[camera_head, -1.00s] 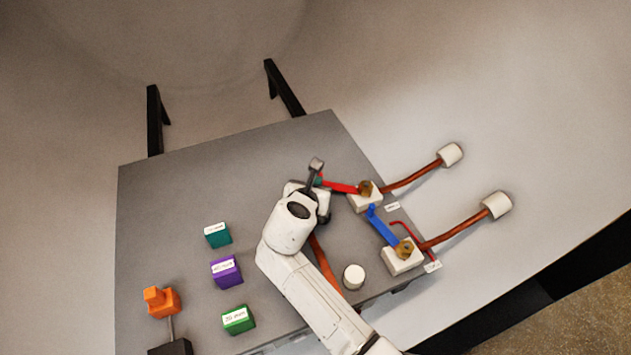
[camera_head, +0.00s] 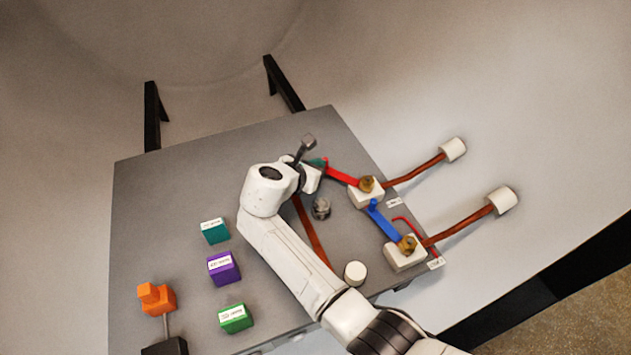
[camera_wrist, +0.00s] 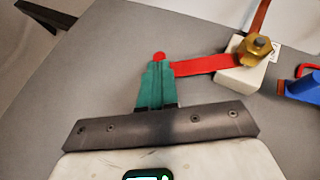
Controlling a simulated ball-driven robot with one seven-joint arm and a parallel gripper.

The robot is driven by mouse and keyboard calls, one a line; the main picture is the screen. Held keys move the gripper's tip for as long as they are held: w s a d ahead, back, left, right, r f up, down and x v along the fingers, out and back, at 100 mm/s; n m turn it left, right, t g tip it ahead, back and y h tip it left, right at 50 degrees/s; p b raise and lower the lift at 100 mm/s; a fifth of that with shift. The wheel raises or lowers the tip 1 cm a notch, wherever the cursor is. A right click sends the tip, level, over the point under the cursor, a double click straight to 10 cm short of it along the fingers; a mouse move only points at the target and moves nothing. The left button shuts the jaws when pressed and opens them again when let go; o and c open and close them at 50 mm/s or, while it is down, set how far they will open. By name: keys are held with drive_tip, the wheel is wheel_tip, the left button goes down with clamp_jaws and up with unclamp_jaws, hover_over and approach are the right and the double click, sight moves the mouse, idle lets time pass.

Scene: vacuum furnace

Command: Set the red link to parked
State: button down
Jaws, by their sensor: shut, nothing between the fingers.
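The red link (camera_head: 344,177) is a flat bar pivoted by a brass nut (camera_head: 367,184) on a white block (camera_head: 365,197). Its free end points up-left in the head view. In the wrist view the red link (camera_wrist: 205,65) runs left from the nut to a red knob (camera_wrist: 158,56). My gripper (camera_head: 319,163) has teal fingers, closed together with nothing between them. In the wrist view my gripper (camera_wrist: 157,70) is at the link's free end, with the knob just past the fingertips. Contact looks likely but cannot be told for sure.
A blue link (camera_head: 382,226) on a second white block (camera_head: 404,256) stands nearby, beside a red bent rod (camera_head: 402,221). A grey knob (camera_head: 321,208) and a white cylinder (camera_head: 355,273) lie nearer. Coloured blocks (camera_head: 223,267) stand left. The far tabletop (camera_head: 220,170) is clear.

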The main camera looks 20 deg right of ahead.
drive_tip(key=shift+w+d+f+m+g+h+b, duration=0.2)
drive_tip(key=shift+w+d+m+g+h+b, duration=0.4)
drive_tip(key=shift+w+m+g+b, duration=0.25)
drive_tip(key=shift+w+d+r+m+g+b, duration=0.15)
drive_tip(key=shift+w+d+m+g+b, duration=0.45)
drive_tip(key=shift+d+m+g+b, duration=0.25)
drive_tip(key=shift+w+d+m+h, duration=0.1)
drive_tip(key=shift+d+m+h, duration=0.15)
drive_tip(key=shift+m+h, duration=0.05)
drive_tip(key=shift+w+d, duration=0.3)
drive_tip(key=shift+d, duration=0.2)
drive_tip(key=shift+r, duration=0.1)
